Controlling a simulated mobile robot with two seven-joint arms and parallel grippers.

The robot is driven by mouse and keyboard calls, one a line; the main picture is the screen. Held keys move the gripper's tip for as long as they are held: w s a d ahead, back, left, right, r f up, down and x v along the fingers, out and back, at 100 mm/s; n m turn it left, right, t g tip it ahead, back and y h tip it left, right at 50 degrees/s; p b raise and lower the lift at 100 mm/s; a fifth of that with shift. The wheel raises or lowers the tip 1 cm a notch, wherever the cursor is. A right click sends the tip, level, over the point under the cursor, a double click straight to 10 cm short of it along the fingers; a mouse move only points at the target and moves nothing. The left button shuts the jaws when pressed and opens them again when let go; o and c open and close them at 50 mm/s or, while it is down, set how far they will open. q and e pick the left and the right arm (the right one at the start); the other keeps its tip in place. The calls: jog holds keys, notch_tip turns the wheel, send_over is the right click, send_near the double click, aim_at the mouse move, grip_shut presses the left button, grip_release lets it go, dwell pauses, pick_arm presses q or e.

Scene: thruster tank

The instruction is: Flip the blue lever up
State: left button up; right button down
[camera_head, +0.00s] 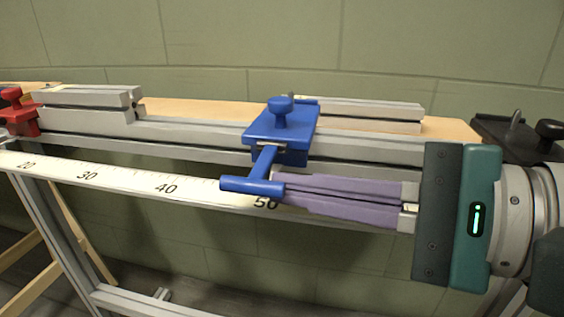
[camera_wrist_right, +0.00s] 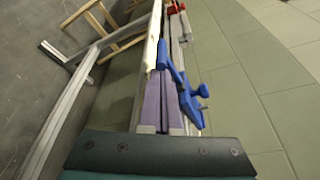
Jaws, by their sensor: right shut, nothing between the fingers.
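The blue lever (camera_head: 262,175) is a T-shaped handle on a blue clamp block (camera_head: 282,126) mounted on the metal rail. In the head view it hangs forward and down from the block, its crossbar in front of the ruler near the 50 mark. My right gripper (camera_head: 282,190) comes in from the right with its purple fingers shut and empty. Its tips are right beside the crossbar's right end; I cannot tell whether they touch. In the right wrist view the lever (camera_wrist_right: 170,62) shows just beyond the purple fingers (camera_wrist_right: 162,80). My left gripper is not in view.
A white ruler (camera_head: 130,181) runs along the rail's front. A red clamp (camera_head: 18,112) sits at the far left and a black one (camera_head: 520,130) at the right, behind my wrist. Grey metal blocks (camera_head: 85,97) lie on the rail. A green wall stands behind.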

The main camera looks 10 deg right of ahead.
jog(key=shift+r+m+g+p, duration=0.4)
jog(key=shift+r+m+p, duration=0.2)
jog(key=shift+p, duration=0.85)
jog(key=r+m+g+p, duration=0.1)
jog(key=m+p, duration=0.1)
jog(key=p, duration=0.2)
jog(key=r+m+g+p, duration=0.1)
jog(key=p, duration=0.3)
jog(key=r+m+p, duration=0.1)
jog(key=m+p, duration=0.1)
jog(key=p, duration=0.2)
jog(key=shift+w+d+r+m+g+p, duration=0.1)
jog(key=shift+w+r+m+g+p, duration=0.2)
jog(key=shift+w+g, duration=0.1)
jog(key=shift+w+d+r+m+g+p, duration=0.15)
jog(key=shift+w+m+g+p, duration=0.15)
jog(key=shift+m+p, duration=0.25)
jog(key=shift+w+a+r+m+g+p, duration=0.1)
jog(key=shift+w+r+m+g+p, duration=0.05)
jog(key=shift+m+g+p, duration=0.4)
jog(key=shift+d+f, duration=0.1)
jog(key=shift+f, duration=0.05)
